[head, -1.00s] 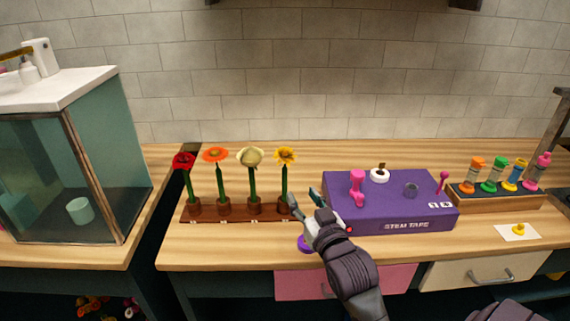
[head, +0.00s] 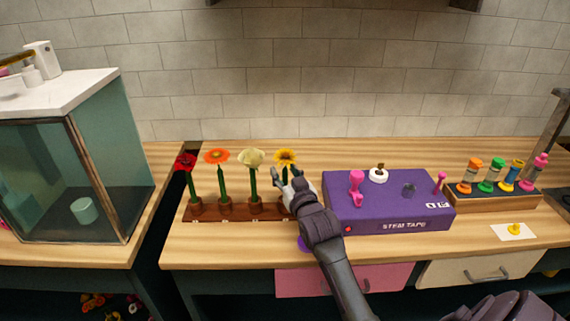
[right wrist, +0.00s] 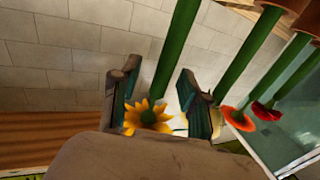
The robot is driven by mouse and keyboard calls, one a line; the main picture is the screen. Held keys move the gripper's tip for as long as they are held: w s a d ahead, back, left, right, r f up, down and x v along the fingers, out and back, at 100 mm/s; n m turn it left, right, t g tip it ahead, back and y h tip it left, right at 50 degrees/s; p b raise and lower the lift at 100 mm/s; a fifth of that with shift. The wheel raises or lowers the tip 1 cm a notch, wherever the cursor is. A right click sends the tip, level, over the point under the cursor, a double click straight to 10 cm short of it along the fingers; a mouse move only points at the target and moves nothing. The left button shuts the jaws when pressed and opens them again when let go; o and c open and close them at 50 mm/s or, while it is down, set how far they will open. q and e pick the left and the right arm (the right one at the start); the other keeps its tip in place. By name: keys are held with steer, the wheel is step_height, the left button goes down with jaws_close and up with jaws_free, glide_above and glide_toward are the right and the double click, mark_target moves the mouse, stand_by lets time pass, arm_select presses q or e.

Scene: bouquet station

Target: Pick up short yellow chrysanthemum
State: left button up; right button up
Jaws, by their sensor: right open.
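The yellow chrysanthemum (head: 285,157), with a dark centre and green stem, stands upright in the rightmost hole of a brown rack (head: 237,213). My right gripper (head: 286,176) is open at its stem, just below the bloom, and hides the lower stem and its holder. In the right wrist view the scene appears upside down: the yellow bloom (right wrist: 148,115) shows between the open fingers (right wrist: 158,75), and a green stem runs up between them. I cannot tell whether a finger touches the stem. My left gripper is not in view.
Cream (head: 251,159), orange (head: 216,156) and red (head: 186,162) flowers stand left of the yellow one. A purple stem tape box (head: 388,208) is close to the right of my arm. A rack of coloured spools (head: 494,194) stands farther right.

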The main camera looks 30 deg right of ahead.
steer(key=shift+s, duration=0.1)
steer(key=shift+c, duration=0.7)
jaws_close()
